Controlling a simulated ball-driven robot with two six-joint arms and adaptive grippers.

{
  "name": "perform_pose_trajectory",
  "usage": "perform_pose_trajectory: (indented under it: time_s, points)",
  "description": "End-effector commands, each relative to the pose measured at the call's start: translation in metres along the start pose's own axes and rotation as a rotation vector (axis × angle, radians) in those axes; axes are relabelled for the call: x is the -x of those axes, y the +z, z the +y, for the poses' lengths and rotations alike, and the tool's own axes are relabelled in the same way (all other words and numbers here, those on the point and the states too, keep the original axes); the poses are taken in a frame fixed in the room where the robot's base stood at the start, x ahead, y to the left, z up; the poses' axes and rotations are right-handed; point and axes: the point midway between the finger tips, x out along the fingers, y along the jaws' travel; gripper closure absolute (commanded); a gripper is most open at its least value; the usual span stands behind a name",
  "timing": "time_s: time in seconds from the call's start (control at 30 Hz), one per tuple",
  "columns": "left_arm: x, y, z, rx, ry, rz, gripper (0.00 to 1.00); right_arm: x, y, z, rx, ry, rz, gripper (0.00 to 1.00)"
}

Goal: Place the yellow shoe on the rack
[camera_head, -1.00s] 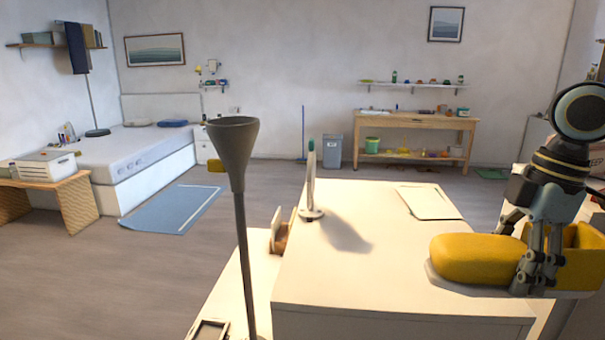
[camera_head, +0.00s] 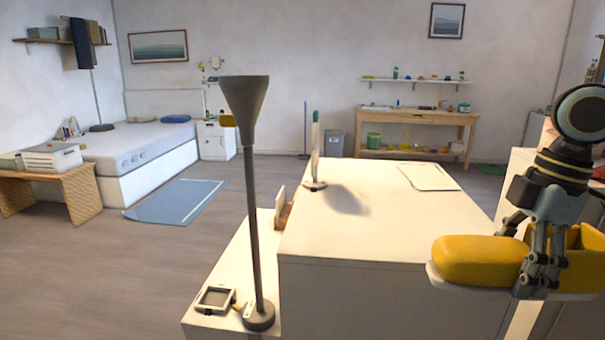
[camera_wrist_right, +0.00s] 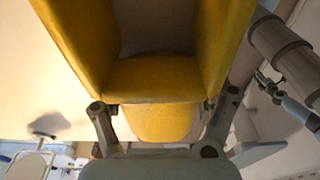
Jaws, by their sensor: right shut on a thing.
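The yellow shoe (camera_head: 480,262) with a pale sole is at the right of the head view. My right gripper (camera_head: 530,280) is shut on it, with fingers over its middle. The shoe is held roughly level, beside the right front of the white chest (camera_head: 390,310) in the picture. In the right wrist view the yellow shoe (camera_wrist_right: 158,78) fills the upper middle, between the fingers of my right gripper (camera_wrist_right: 160,120). I cannot make out a rack in either view. My left gripper is not in view.
A grey lamp (camera_head: 245,105) on a thin pole stands on a lower white surface (camera_head: 225,275) left of the chest. A small stand (camera_head: 315,165) and a flat tray (camera_head: 428,177) are on the chest. A wooden workbench (camera_head: 418,121) is at the back. Grey floor is open at left.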

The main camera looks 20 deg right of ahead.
Motion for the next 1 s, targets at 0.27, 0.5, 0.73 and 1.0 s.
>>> perform_pose_trajectory:
  time_s: [0.27,0.5,0.73,1.0]
  points:
    - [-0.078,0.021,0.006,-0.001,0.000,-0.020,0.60,-0.082,0.013,0.000,-0.002,-0.010,-0.006,0.79]
    - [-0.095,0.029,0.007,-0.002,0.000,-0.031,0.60,-0.100,0.015,-0.001,-0.002,-0.013,-0.008,0.79]
    - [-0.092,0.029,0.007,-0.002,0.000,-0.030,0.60,-0.097,0.015,0.000,-0.002,-0.012,-0.007,0.79]
    - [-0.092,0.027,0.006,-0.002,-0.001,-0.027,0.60,-0.097,0.015,0.000,-0.002,-0.012,-0.007,0.83]
